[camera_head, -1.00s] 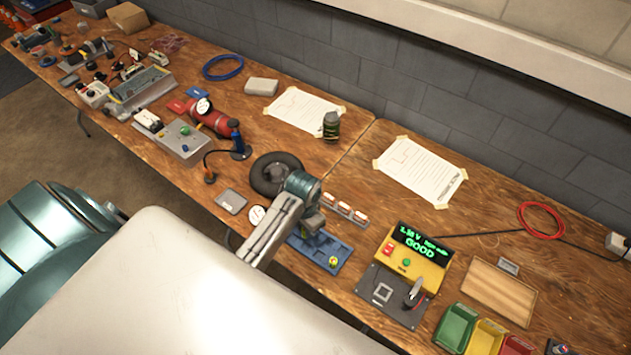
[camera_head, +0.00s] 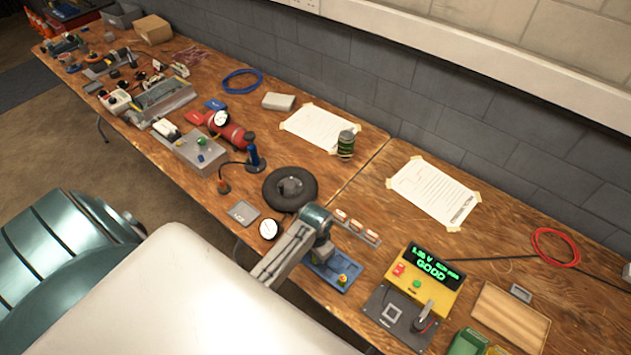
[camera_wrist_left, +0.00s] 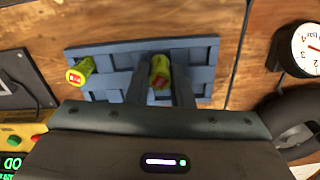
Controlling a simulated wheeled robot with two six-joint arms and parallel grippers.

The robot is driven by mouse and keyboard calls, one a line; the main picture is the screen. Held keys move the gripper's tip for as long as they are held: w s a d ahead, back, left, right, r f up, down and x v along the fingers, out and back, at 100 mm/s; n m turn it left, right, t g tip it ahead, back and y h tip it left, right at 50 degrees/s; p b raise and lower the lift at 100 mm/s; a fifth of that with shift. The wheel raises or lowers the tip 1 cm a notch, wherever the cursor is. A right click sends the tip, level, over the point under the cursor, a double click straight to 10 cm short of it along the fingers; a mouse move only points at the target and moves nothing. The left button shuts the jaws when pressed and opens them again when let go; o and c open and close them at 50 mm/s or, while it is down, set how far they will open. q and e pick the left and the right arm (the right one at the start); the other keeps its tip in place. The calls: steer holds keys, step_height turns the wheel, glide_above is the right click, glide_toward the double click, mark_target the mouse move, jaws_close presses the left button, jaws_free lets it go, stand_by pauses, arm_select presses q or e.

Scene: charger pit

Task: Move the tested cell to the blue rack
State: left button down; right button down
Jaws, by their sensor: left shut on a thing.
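The blue rack (camera_head: 322,277) lies flat on the bench, left of the yellow tester; it also shows in the left wrist view (camera_wrist_left: 112,60). A yellow-green cell (camera_wrist_left: 80,70) with a red mark stands at the rack's left end in the wrist view; it shows in the head view too (camera_head: 342,280). My left gripper (camera_wrist_left: 160,76) is over the rack, shut on a second yellow-green cell (camera_wrist_left: 160,66). I cannot tell whether that cell touches the rack. In the head view my wrist hides it. My right gripper is out of view.
The yellow tester (camera_head: 432,297) reads GOOD in green. A row of small red-and-white parts (camera_head: 357,228) lies behind the rack, a black ring (camera_head: 290,188) to its left. A round dial (camera_wrist_left: 308,48) is near the rack. A wooden tray (camera_head: 510,318) lies right of the tester.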

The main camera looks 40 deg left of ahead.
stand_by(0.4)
arm_select(q)
steer(key=shift+f, duration=0.3)
steer(key=shift+f, duration=0.4)
stand_by(0.4)
steer(key=shift+f, duration=0.3)
steer(key=c, duration=1.3)
jaws_free()
steer(key=shift+c, duration=0.2)
steer(key=shift+o, duration=0.7)
steer(key=shift+r, duration=0.1)
